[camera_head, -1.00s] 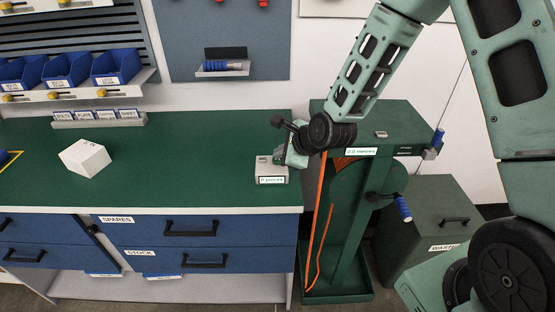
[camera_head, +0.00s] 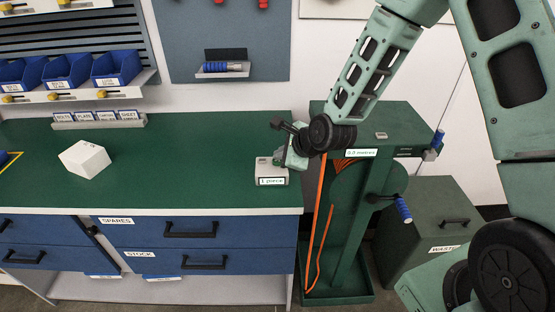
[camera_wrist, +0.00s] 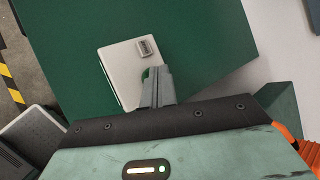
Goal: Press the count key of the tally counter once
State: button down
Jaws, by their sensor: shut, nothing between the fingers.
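The tally counter (camera_head: 271,176) is a small whitish box near the right end of the green bench top. Its front label reads "1 piece". In the wrist view its pale top (camera_wrist: 121,67) shows, with a small grey part (camera_wrist: 146,47) near one corner. A green round key (camera_wrist: 146,74) shows beside my fingers and is partly hidden by them. My gripper (camera_wrist: 157,88) is shut and empty, its fingertips over the counter at the key. I cannot tell whether they touch it. In the head view my gripper (camera_head: 284,160) is just above the counter's right side.
A white box (camera_head: 85,158) stands on the bench (camera_head: 190,160) at left. The bench between it and the counter is clear. Right of the bench stands a green stand (camera_head: 345,220) with an orange cord and a crank, then a bin labelled "WASTE" (camera_head: 430,225).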

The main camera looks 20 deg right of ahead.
jog(key=shift+r+p, duration=0.4)
jog(key=shift+r, duration=0.25)
notch_tip(320, 180, up, 5)
jog(key=p, duration=0.4)
dwell(0.6)
jog(key=s+a+r+n+g, duration=0.2)
jog(key=s+a+r+n, duration=0.15)
jog(key=s+n, duration=0.3)
jog(key=s+a+r+n+g, duration=0.2)
jog(key=s+a+n, duration=0.3)
jog(key=s+n, duration=0.15)
jog(key=s+r+n+g+h, duration=0.1)
jog(key=s+r+n+g, duration=0.1)
jog(key=s+n, duration=0.6)
jog(key=s+d+r+n+g+h, duration=0.1)
jog(key=s+r+n+g+h, duration=0.1)
jog(key=s+r+n, duration=0.3)
jog(key=s+n, duration=0.3)
jog(key=s, duration=0.3)
jog(key=shift+s+d+n, duration=0.25)
jog(key=shift+d+n, duration=0.05)
jog(key=shift+n, duration=0.1)
